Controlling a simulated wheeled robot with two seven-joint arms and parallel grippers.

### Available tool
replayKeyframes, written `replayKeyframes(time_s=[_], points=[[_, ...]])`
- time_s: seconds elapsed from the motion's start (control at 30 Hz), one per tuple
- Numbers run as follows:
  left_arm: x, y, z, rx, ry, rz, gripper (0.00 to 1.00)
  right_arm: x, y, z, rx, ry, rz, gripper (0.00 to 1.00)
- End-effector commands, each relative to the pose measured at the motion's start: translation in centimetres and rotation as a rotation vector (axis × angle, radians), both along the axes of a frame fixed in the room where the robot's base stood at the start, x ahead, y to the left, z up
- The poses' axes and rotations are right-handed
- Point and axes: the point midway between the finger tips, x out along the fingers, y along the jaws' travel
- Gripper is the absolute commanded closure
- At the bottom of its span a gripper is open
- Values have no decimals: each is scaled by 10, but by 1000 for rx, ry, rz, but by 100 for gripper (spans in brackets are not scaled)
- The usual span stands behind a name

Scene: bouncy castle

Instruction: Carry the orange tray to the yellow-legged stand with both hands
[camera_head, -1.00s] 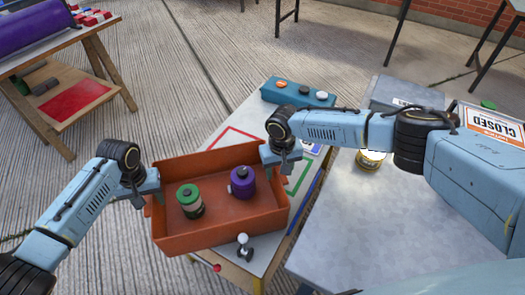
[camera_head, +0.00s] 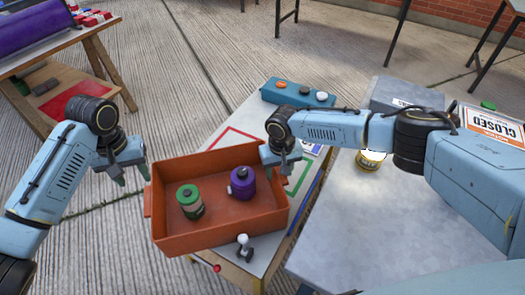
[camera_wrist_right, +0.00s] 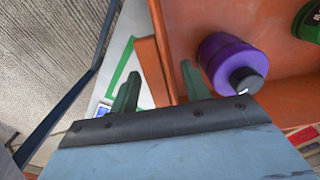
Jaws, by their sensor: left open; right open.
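The orange tray (camera_head: 222,226) rests level on the left part of the pale-topped stand (camera_head: 252,118), overhanging its left side; a yellow leg shows at the bottom. My right gripper (camera_head: 280,163) is open at the tray's right end. In the right wrist view its fingers (camera_wrist_right: 160,90) stand either side of an orange handle part; contact is unclear.
A teal box with buttons (camera_head: 298,93) stands on the stand's far end, and a small white-knobbed lever (camera_head: 243,246) at its near edge. A grey table (camera_head: 340,235) with a yellow tin (camera_head: 369,160) is on the right. A wooden bench (camera_head: 95,55) is back left.

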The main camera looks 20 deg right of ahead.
Motion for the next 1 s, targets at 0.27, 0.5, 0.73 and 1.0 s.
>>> replayKeyframes(time_s=[0.27, 0.5, 0.73, 1.0], points=[[0, 0, 2, 0, 0, 0, 53, 1, 0, 42, 3, -3, 0, 53], [0, 0, 1, 0, 0, 0, 53, 1, 0, 92, 2, -3, 0, 53], [0, 0, 1, 0, 0, 0, 53, 1, 0, 116, 0, -2, -1, 53], [0, 0, 1, 0, 0, 0, 53, 0, -1, 119, -1, -1, -1, 53]])
